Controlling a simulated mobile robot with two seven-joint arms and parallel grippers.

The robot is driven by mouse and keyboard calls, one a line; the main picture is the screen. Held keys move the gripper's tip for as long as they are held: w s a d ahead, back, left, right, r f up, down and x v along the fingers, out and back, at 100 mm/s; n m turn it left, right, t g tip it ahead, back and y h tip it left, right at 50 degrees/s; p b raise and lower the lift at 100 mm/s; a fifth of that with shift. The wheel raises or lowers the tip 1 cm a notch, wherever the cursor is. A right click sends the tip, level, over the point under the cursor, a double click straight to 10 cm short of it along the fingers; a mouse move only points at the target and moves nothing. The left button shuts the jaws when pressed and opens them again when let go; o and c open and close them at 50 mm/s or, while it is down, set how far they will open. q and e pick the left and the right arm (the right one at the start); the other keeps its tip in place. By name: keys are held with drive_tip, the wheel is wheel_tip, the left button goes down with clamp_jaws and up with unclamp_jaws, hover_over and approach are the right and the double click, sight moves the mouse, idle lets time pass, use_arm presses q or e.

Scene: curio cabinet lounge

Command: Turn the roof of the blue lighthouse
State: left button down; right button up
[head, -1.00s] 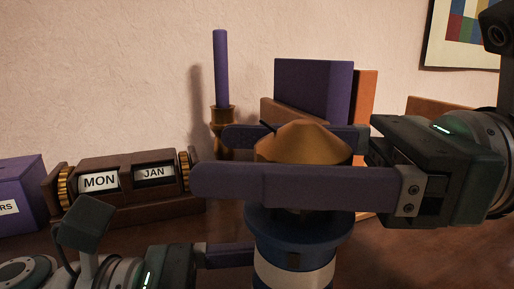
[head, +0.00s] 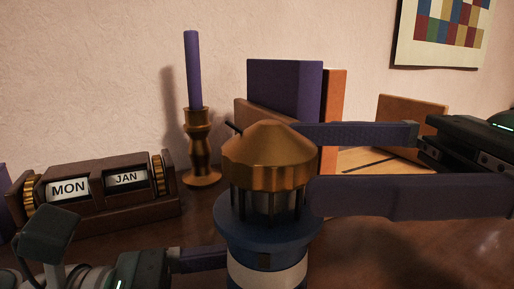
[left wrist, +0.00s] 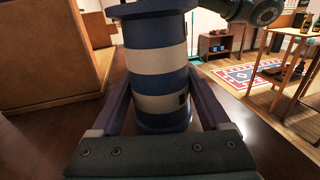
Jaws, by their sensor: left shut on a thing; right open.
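The blue lighthouse (head: 268,236) stands upright on the dark wooden table, with a blue gallery and blue and white bands. Its bronze, ribbed, cone-shaped roof (head: 268,158) sits on top. My left gripper (left wrist: 158,112) is shut on the lighthouse's banded body, one finger on each side; in the head view it comes in low from the left. My right gripper (head: 312,165) is open at the right of the roof, its two long fingers pointing left, one behind and one in front. The fingertips are at the roof's right edge, and the roof is not between them.
A wooden calendar block (head: 98,195) reading MON JAN stands at the left. A brass candlestick (head: 199,145) with a purple candle is behind, to the left of the lighthouse. A purple book (head: 285,90) and brown ones stand behind the roof.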

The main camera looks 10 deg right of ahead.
sight(223, 156)
drive_tip(key=d, duration=0.4)
drive_tip(key=shift+s+d, duration=0.3)
drive_tip(key=shift+s+r, duration=0.1)
drive_tip(key=shift+s, duration=0.05)
drive_tip(key=shift+a, duration=0.1)
idle(0.3)
drive_tip(key=a, duration=0.4)
drive_tip(key=w+a, duration=0.1)
drive_tip(key=a, duration=0.2)
drive_tip(key=w+a, duration=0.1)
drive_tip(key=a, duration=0.3)
drive_tip(key=shift+a, duration=0.35)
